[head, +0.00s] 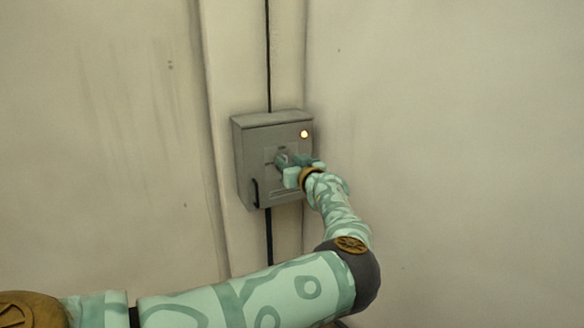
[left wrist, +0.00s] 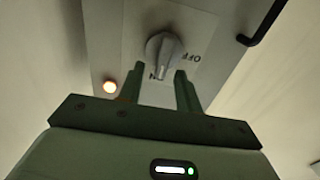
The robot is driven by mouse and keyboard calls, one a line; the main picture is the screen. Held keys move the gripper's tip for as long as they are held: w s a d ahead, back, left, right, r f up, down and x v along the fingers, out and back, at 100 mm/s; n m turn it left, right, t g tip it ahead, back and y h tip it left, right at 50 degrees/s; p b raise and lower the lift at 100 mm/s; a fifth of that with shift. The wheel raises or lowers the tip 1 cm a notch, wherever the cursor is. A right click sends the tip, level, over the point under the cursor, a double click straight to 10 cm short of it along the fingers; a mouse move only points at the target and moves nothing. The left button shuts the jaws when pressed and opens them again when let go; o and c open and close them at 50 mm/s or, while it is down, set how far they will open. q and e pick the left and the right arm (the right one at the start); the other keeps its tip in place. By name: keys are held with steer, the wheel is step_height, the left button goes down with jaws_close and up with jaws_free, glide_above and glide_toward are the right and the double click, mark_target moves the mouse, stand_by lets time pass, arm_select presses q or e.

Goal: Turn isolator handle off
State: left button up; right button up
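The isolator is a grey box (head: 261,150) on the wall strip, with a lit amber lamp (head: 304,133). In the left wrist view its grey rotary handle (left wrist: 165,50) has its narrow end towards the ON mark, and the OFF mark (left wrist: 193,57) is to the right. My left gripper (head: 285,164) is in front of the box face and hides most of the handle in the head view. In the left wrist view my left gripper's fingers (left wrist: 158,76) are apart, with the handle's narrow end between or just beyond their tips. Contact cannot be told. My right gripper is out of view.
A black cable (head: 269,235) runs vertically above and below the box. A black bar latch (head: 256,192) sticks out at the box's lower left edge. Plain pale wall (head: 450,130) lies to both sides, free of other objects.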

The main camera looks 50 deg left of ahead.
arm_select(q)
steer(key=shift+w+a, duration=0.1)
steer(key=shift+a, duration=0.15)
jaws_close()
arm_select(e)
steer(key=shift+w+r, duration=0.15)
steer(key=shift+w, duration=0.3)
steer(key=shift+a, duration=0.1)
